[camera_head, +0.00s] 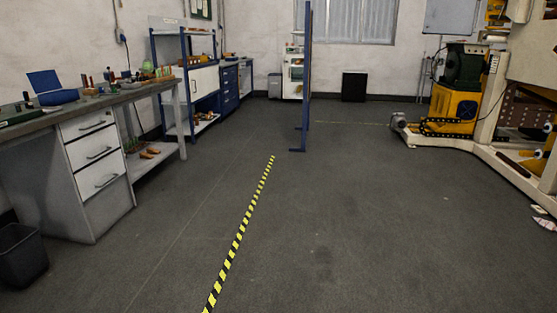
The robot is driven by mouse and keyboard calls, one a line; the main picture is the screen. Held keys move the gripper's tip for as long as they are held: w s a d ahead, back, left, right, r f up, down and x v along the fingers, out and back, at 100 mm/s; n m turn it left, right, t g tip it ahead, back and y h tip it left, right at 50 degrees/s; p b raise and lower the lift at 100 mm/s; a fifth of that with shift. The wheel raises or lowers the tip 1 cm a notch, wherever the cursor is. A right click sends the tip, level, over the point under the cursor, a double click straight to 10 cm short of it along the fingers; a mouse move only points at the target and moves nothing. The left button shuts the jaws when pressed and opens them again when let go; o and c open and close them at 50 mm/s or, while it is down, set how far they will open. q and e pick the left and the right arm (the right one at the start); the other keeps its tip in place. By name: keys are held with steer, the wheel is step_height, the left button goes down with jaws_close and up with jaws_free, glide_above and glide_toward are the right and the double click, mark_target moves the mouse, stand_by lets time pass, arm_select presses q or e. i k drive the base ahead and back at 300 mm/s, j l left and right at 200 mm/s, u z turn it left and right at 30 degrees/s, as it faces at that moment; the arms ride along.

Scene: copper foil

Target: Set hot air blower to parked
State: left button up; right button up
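I cannot make out a hot air blower for certain in the head view. A workbench (150,88) with a cluttered top stands on the left; its small items are too small to tell apart. A yellow and dark green machine (457,95) stands at the right back; I cannot tell whether it has to do with the blower. Neither of my grippers is in view.
Grey floor (330,220) lies open ahead, with a yellow-black stripe (240,235) along it. A thin blue upright panel (307,80) stands mid-room. A dark bin (22,255) is at the left front. A beige frame (510,170) edges the right.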

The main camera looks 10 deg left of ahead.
mark_target(107, 75)
steer(key=i+j+u, duration=0.2)
steer(key=u, duration=0.2)
steer(key=i+j+u, duration=0.25)
steer(key=u, duration=0.15)
steer(key=i+j+u, duration=0.4)
steer(key=i+u, duration=0.5)
steer(key=i, duration=0.9)
steer(key=i+z, duration=0.15)
steer(key=i, duration=0.35)
steer(key=i+j+z, duration=0.1)
steer(key=i, duration=0.4)
steer(key=i+j+z, duration=0.15)
steer(key=i, duration=0.4)
steer(key=i+j+z, duration=0.15)
steer(key=i+j, duration=0.15)
steer(key=i, duration=0.15)
steer(key=z, duration=0.85)
steer(key=i+l+z, duration=0.2)
steer(key=z, duration=0.2)
steer(key=i+l+z, duration=0.1)
steer(key=i+z, duration=0.4)
steer(key=z, duration=0.25)
steer(key=i, duration=0.85)
steer(key=i+u, duration=0.1)
steer(key=i, duration=0.7)
steer(key=i+l, duration=0.2)
steer(key=i, duration=0.65)
steer(key=i+l+u, duration=0.1)
steer(key=i, duration=0.75)
